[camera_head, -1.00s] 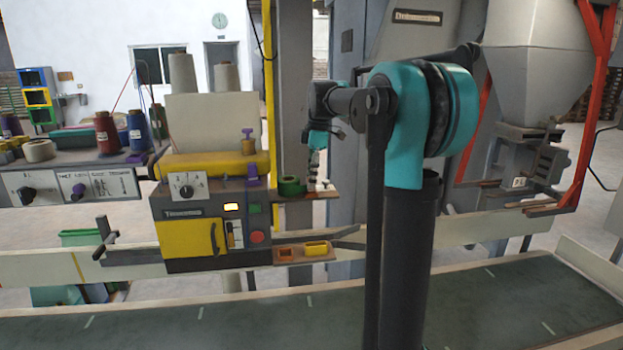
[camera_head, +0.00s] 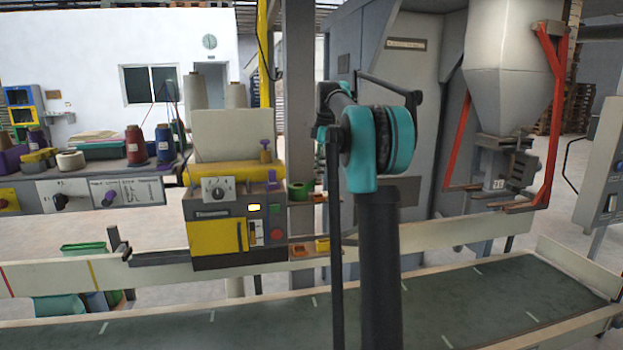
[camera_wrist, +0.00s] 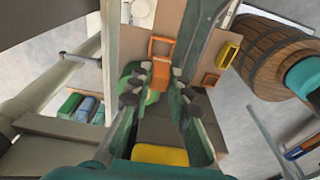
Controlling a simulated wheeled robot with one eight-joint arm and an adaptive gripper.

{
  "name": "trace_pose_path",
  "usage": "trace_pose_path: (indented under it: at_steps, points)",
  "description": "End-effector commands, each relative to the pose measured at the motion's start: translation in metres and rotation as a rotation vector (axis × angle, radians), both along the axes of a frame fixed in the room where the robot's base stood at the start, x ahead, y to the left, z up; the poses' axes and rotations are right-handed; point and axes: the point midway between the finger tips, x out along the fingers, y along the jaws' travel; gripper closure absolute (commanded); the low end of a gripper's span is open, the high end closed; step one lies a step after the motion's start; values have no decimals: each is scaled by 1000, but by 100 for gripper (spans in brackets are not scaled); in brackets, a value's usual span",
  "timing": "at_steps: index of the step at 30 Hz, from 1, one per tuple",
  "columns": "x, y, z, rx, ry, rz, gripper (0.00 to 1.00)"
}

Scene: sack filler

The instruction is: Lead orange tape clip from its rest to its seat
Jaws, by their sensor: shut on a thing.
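The orange tape clip (camera_wrist: 161,68) shows in the wrist view as an open orange frame with a solid lower part, between my fingertips. My gripper (camera_wrist: 156,84) is shut on it, though the dark fingertips hide its sides. In the head view the green roll (camera_head: 299,190) sits on the small shelf at the machine's right side. My own arm hides my gripper and the clip there.
A small orange square holder (camera_wrist: 210,79) and a yellow block (camera_wrist: 227,55) lie right of my fingers in the wrist view. A wooden barrel (camera_wrist: 275,55) stands farther right. The yellow and grey sewing machine (camera_head: 235,225) stands close left of my arm, above the conveyor (camera_head: 260,325).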

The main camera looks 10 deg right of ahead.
Motion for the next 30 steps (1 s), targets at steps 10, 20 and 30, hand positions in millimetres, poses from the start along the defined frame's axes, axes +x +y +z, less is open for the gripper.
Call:
trace_pose_path:
  at_steps: [10,20,30]
  points:
    - [-13,8,0,0,0,1,100]
    - [-31,19,0,0,0,1,100]
    - [-50,29,0,0,0,0,100]
